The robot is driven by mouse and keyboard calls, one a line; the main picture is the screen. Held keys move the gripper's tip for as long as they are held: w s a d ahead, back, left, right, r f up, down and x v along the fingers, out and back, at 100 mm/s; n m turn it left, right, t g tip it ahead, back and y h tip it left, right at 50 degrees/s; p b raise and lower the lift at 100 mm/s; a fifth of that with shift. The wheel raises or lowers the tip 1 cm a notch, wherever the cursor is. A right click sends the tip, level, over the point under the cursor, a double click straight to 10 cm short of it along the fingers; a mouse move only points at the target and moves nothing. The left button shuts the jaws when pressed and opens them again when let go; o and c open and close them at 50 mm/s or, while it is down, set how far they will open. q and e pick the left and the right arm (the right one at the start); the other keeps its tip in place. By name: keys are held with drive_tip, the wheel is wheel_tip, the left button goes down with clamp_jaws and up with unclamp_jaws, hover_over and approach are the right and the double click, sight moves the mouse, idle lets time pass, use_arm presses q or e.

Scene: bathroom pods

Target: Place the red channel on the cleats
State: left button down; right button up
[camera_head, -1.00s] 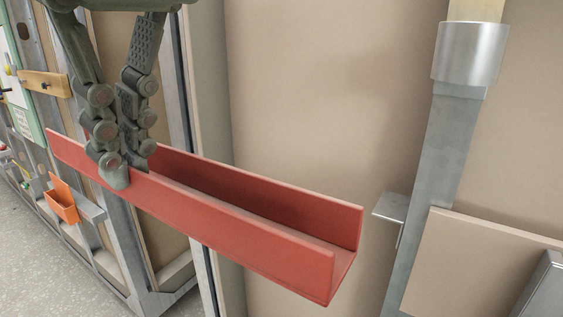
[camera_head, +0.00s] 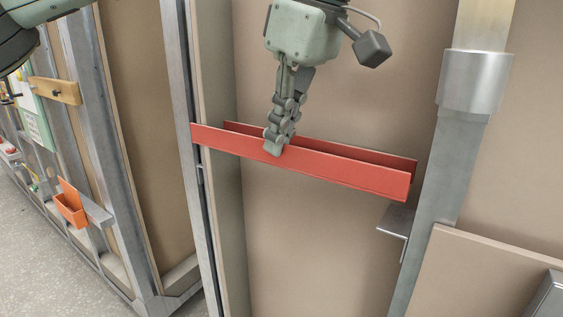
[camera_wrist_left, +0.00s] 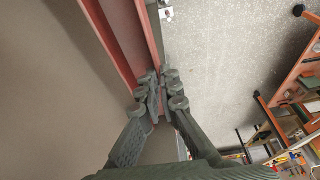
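The red channel (camera_head: 330,170) is a long U-shaped piece with its open side up, held across the wall bay in the head view. My left gripper (camera_head: 275,148) is shut on its near flange, left of its middle. The channel also shows in the left wrist view (camera_wrist_left: 122,35), between wall and fingers (camera_wrist_left: 160,85). A grey metal cleat (camera_head: 397,220) sticks out beside the right post. The channel's right end is just above this cleat, with a visible gap. The channel's left end overlaps the left post in the picture; no cleat shows clearly there. My right gripper is not in view.
A grey post with a metal collar (camera_head: 475,82) stands on the right. A beige panel (camera_head: 490,265) is at the lower right. An orange holder (camera_head: 70,203) hangs on the left frame. Speckled floor (camera_head: 35,255) is open at the lower left.

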sight(282, 164)
use_arm(q)
wheel_tip(282, 164, down, 3)
drive_tip(key=shift+f, duration=0.5)
drive_tip(key=shift+w+d+f, duration=0.1)
drive_tip(key=shift+f, duration=0.2)
drive_tip(key=c, duration=1.7)
unclamp_jaws()
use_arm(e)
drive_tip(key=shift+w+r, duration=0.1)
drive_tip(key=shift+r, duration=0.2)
use_arm(q)
drive_tip(key=shift+p+v, duration=0.9)
drive_tip(key=shift+v, duration=5.2)
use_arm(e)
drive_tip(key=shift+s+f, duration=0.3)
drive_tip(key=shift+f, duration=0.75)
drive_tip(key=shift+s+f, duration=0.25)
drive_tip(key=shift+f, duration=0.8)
